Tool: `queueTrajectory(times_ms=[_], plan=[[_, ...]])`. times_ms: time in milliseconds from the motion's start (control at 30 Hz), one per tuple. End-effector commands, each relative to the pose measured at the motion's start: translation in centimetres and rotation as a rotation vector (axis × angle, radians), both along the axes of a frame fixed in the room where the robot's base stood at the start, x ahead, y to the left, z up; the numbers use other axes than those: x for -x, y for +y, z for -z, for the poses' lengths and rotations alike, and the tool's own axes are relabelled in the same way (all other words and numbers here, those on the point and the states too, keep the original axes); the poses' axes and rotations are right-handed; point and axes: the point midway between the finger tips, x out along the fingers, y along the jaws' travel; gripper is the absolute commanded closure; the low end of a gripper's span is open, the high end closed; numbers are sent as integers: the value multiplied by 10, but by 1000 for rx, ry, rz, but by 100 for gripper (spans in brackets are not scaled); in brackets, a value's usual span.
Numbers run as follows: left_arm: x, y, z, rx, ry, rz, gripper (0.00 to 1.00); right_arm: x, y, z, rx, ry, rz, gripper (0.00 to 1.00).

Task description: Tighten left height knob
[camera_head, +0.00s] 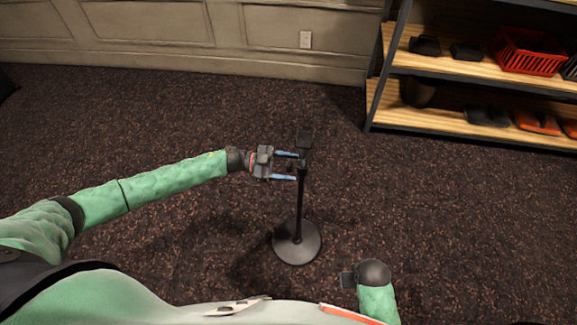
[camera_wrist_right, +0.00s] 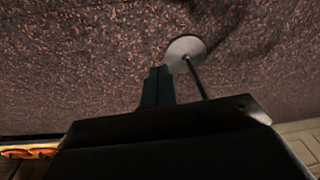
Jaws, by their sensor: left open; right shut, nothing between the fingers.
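A thin black stand with a round base (camera_head: 297,243) stands upright on the carpet in the head view. Its dark pole (camera_head: 299,208) rises to a small black head (camera_head: 304,138). No separate height knob can be made out at this size. My left gripper (camera_head: 296,166) is open, its two blue fingers reaching from the left to the upper pole, just below the head. I cannot tell whether they touch it. In the right wrist view the base (camera_wrist_right: 185,52) and pole (camera_wrist_right: 196,78) show beyond my right gripper (camera_wrist_right: 157,75), whose fingers are shut and empty.
A shelf unit (camera_head: 470,75) at the upper right holds a red basket (camera_head: 527,52) and several dark items. A panelled wall (camera_head: 180,45) with an outlet (camera_head: 306,40) closes the back. The carpet around the stand is clear.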

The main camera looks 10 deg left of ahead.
Motion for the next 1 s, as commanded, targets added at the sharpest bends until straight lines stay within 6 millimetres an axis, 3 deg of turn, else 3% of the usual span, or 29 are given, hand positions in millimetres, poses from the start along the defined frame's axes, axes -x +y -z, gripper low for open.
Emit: queueTrajectory(times_ms=[100, 300, 600, 1000], plan=[[0, 9, 2, -1, 0, -1, 41, 2, 0, -4, 0, 7, -1, 100], [0, 35, 3, -2, 0, -1, 41, 5, 2, -49, -10, -4, 2, 100], [0, 68, 2, -1, 0, -1, 41, 12, 0, -94, -15, -6, 2, 100], [0, 76, 0, 0, 0, 0, 41, 15, -1, -107, -17, -6, 2, 100]])
